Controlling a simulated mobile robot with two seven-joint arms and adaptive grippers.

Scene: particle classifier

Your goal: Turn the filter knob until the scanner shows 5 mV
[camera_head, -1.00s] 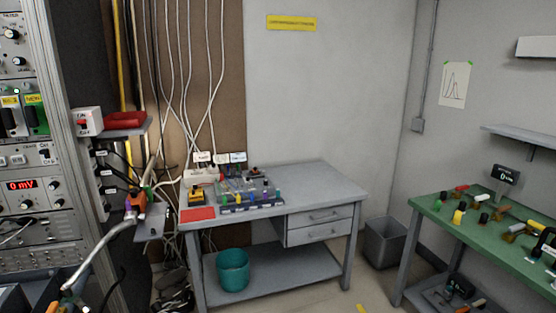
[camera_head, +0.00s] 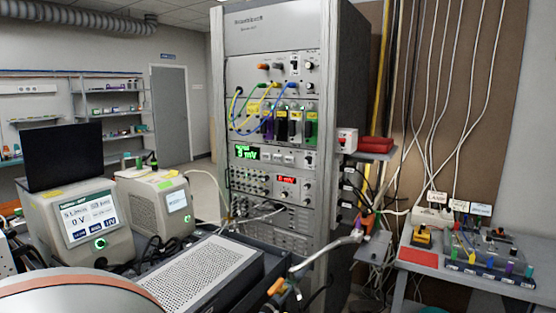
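The tall equipment rack (camera_head: 334,100) stands in the middle of the head view. A green-lit display (camera_head: 246,152) on its front reads a number in mV; the digit is hard to make out. A red display (camera_head: 287,180) lower right also ends in mV, its digit too small to read surely. Small dark knobs (camera_head: 307,186) sit beside the red display, and more knobs (camera_head: 310,88) are near the rack's top. I cannot tell which one is the filter knob. Neither of my grippers is in view, and no gripper touches the rack.
A perforated metal box (camera_head: 205,272) lies in front of the rack. Cables with orange plugs hang at the rack's lower right. A grey desk (camera_head: 410,268) with small parts stands at right.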

